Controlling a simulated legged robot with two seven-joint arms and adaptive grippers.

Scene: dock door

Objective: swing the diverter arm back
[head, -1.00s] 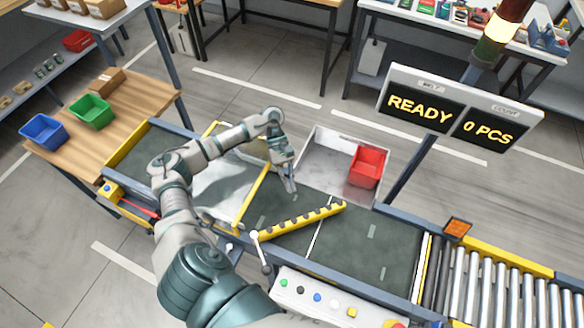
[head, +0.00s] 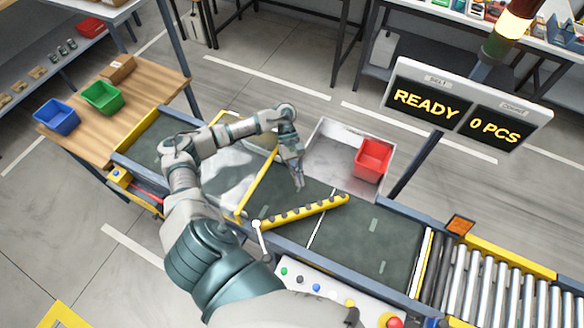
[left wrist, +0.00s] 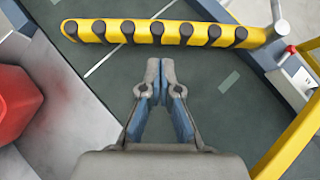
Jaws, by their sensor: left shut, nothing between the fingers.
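The diverter arm (head: 305,212) is a yellow bar with a row of dark rollers. It lies slantwise across the dark belt (head: 375,250), with a white-knobbed lever (head: 257,226) at its near left end. My left gripper (head: 299,186) is shut and empty, over the belt just behind the bar. In the left wrist view the shut fingertips (left wrist: 161,64) point at the middle of the diverter arm (left wrist: 160,33), with a small gap seen between them. My right gripper is not in view.
A metal chute tray (head: 325,150) with a red bin (head: 373,160) adjoins the belt's far side. A yellow frame (head: 262,180) stands over the belt to the left of my gripper. A control panel (head: 325,290) lines the near edge. The sign (head: 455,110) reads READY, 0 PCS.

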